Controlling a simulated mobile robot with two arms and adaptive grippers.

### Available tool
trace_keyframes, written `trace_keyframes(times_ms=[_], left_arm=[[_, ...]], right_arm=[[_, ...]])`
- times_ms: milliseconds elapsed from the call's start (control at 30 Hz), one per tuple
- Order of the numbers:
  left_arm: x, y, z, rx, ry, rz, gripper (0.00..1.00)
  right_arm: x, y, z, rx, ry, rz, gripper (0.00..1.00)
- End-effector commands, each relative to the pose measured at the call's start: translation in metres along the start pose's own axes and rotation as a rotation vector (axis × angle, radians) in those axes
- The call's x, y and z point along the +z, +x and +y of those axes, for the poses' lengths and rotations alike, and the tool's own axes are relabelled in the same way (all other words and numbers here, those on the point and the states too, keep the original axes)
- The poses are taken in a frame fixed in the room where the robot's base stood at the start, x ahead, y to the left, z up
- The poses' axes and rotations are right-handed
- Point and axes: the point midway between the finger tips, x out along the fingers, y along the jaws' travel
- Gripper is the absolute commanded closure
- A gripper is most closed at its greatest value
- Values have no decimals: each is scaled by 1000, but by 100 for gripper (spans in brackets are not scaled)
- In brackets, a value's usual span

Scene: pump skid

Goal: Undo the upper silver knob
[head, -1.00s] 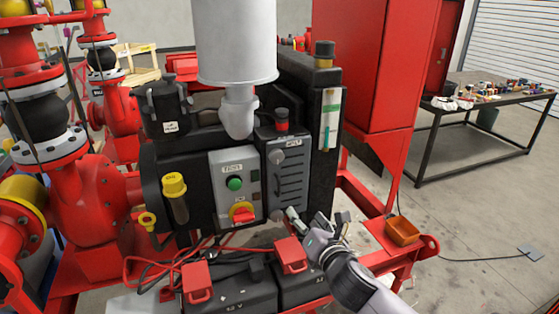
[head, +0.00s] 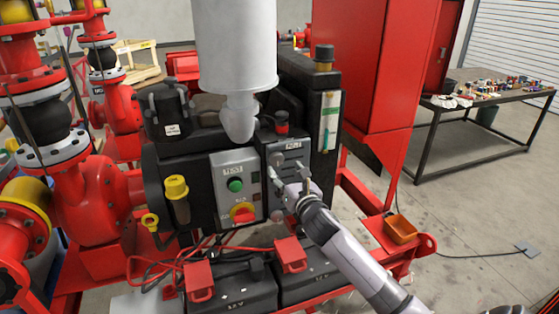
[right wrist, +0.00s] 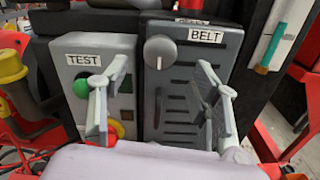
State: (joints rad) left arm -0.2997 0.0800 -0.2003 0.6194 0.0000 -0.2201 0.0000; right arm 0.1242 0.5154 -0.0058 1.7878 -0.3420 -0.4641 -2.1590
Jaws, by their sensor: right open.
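In the head view the knob (head: 277,158) shows just above my right gripper (head: 288,170). In the right wrist view my right gripper (right wrist: 158,78) is open and empty, with one finger on each side of the cover's left part. The knob lies beyond the fingertips, between them in the picture, and no finger touches it. The lower part of the cover is partly hidden by the gripper. My left gripper is not in view.
Left of the cover is the grey TEST panel (head: 224,170) with a green button (head: 235,185) and a red-yellow switch (head: 243,213). A grey cylinder (head: 236,50) hangs above. Batteries with red terminal covers (head: 290,252) stand below. A red cabinet (head: 385,60) is at the right.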

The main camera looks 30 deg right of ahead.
Motion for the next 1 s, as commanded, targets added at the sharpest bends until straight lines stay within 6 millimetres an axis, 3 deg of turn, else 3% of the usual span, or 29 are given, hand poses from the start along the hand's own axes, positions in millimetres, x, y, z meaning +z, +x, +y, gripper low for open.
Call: trace_keyframes(times_ms=[200,400,767,1000], left_arm=[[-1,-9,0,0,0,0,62],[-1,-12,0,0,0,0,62],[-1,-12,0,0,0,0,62],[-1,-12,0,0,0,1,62]], right_arm=[[1,34,0,0,2,0,43],[0,49,0,1,1,1,43],[-1,52,0,1,1,1,44],[-1,52,0,1,1,1,60]])
